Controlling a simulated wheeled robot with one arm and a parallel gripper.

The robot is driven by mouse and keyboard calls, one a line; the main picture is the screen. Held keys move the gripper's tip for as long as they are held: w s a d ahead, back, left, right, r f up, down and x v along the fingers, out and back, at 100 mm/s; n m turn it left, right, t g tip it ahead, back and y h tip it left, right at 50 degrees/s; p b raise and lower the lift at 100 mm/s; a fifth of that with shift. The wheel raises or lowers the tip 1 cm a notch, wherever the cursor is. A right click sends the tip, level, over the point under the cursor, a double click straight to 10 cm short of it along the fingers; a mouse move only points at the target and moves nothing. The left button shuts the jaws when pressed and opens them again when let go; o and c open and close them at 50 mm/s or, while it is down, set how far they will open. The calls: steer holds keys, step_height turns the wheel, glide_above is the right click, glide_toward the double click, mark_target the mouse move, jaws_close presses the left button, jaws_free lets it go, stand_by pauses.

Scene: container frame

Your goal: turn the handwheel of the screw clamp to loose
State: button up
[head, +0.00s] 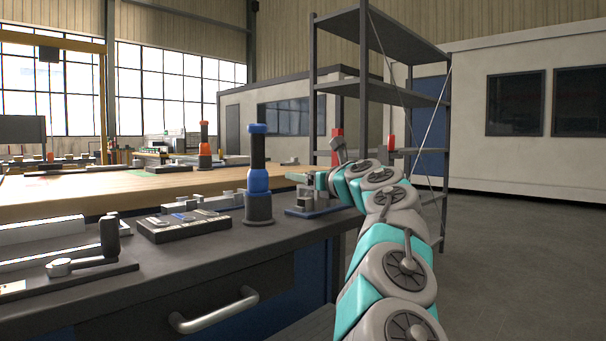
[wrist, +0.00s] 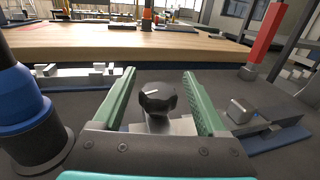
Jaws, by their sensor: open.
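My gripper is open. Part of the clamp's grey metal body (wrist: 180,126) shows below the handwheel; the rest is hidden by my gripper. In the head view my gripper (head: 298,178) is over the dark bench, just right of the blue-and-black column. I cannot make out the handwheel there.
The blue-and-black column (head: 258,180) stands close left of my gripper, also in the wrist view (wrist: 30,112). A blue-based metal fixture (wrist: 270,134) lies close right, with a red post (wrist: 265,35) behind. A wooden table (head: 120,192) lies beyond.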

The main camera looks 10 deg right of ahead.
steer(key=shift+w+a, duration=0.3)
steer(key=shift+w, duration=0.1)
jaws_close()
stand_by(0.5)
